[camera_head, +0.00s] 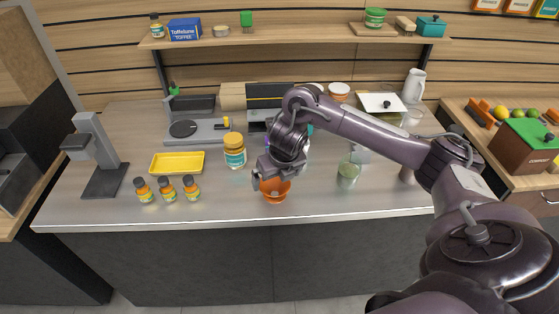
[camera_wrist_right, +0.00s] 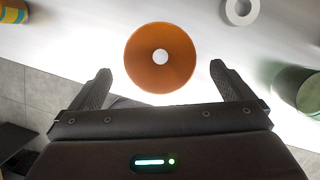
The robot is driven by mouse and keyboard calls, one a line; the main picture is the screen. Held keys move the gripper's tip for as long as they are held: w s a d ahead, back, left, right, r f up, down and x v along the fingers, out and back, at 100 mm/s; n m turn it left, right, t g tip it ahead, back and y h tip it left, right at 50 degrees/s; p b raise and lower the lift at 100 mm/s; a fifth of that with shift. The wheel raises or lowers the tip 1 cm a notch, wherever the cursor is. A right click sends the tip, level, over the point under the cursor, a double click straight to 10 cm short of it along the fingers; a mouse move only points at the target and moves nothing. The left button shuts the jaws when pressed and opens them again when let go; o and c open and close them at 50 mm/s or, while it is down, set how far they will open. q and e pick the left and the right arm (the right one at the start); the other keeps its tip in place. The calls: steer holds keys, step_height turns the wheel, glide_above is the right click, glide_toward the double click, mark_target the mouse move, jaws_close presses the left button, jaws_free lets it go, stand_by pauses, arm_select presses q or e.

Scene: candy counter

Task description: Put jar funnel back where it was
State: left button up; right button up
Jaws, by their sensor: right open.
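The orange jar funnel (camera_head: 276,194) stands near the front edge of the grey counter, just below my right gripper (camera_head: 270,176). In the right wrist view the funnel (camera_wrist_right: 137,62) shows as an orange disc with a pale central hole, seen from above. My right gripper (camera_wrist_right: 160,70) is open there, its two fingers spread to either side just short of the funnel, with nothing held between them. In the head view my wrist hides part of the funnel's top. My left gripper is not in view.
A pale green glass (camera_head: 347,176) stands right of the funnel. Left are a yellow-lidded jar (camera_head: 235,155), a yellow tray (camera_head: 177,163) and small orange jars (camera_head: 168,190). A white ring (camera_wrist_right: 241,11) lies beyond the funnel.

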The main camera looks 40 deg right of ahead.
steer(key=p+v, duration=0.2)
steer(key=v, duration=0.4)
steer(key=shift+r, duration=0.35)
steer(key=shift+s, duration=0.1)
